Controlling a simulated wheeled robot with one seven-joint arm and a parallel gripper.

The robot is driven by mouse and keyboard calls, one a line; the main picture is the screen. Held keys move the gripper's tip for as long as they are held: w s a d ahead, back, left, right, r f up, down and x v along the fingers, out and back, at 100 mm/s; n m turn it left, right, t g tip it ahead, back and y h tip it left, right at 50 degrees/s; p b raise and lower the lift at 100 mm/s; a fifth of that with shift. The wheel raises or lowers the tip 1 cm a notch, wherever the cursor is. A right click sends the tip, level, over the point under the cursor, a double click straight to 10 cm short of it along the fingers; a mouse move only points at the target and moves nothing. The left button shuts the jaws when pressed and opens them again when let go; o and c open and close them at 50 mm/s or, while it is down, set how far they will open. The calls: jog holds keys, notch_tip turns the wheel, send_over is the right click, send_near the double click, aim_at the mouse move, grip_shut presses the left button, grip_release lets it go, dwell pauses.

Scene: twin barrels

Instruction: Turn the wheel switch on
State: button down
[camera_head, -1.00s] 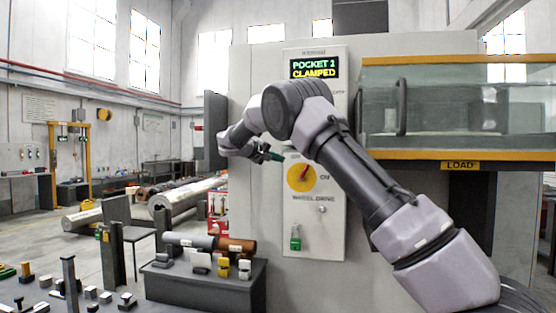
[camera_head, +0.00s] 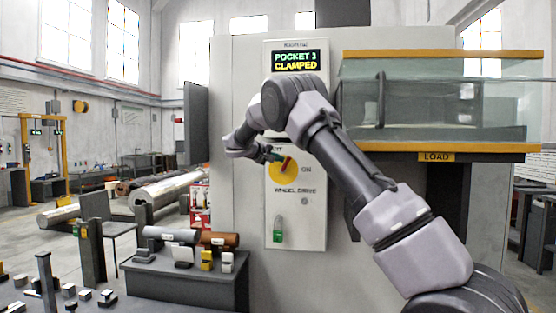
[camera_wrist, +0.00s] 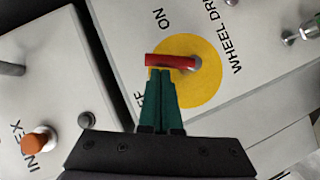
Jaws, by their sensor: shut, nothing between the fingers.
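The wheel switch is a red lever (camera_wrist: 170,62) on a yellow disc (camera_wrist: 208,88), labelled WHEEL DRIVE. In the wrist view the lever points left from its pivot, between the ON and OFF labels. In the head view the yellow disc (camera_head: 284,177) is on the grey panel, and the lever points up and right. My gripper (camera_wrist: 163,74) has its green fingertips together with nothing between them. They meet the OFF-side edge of the lever near its free end and seem to touch it. In the head view my gripper (camera_head: 277,157) is at the disc's top left.
The panel (camera_head: 296,225) carries a lit display (camera_head: 297,61) reading POCKET and CLAMPED, and a green padlock-like part (camera_head: 278,236). An orange INDEX button (camera_wrist: 38,142) sits near my gripper. A glazed load bay (camera_head: 450,95) juts out at right. A bench (camera_head: 185,280) stands lower left.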

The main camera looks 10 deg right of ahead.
jog(key=shift+s+d+r+m+y, duration=0.1)
jog(key=shift+s+d+m+y, duration=0.05)
jog(key=shift+d+m+y, duration=0.4)
dwell(0.4)
jog(key=shift+s+d+m+y, duration=0.15)
jog(key=shift+d+m+y, duration=0.15)
jog(key=shift+m+y, duration=0.2)
jog(key=d+m+y, duration=0.1)
jog(key=d+f+m+y, duration=0.1)
jog(key=m+y, duration=0.1)
jog(key=s+d+f+m+y, duration=0.1)
jog(key=y, duration=0.1)
jog(key=shift+d+f+m+t, duration=0.1)
jog(key=shift+d+m+t, duration=0.05)
jog(key=shift+m+t, duration=0.15)
jog(key=shift+d+f, duration=0.15)
dwell(0.4)
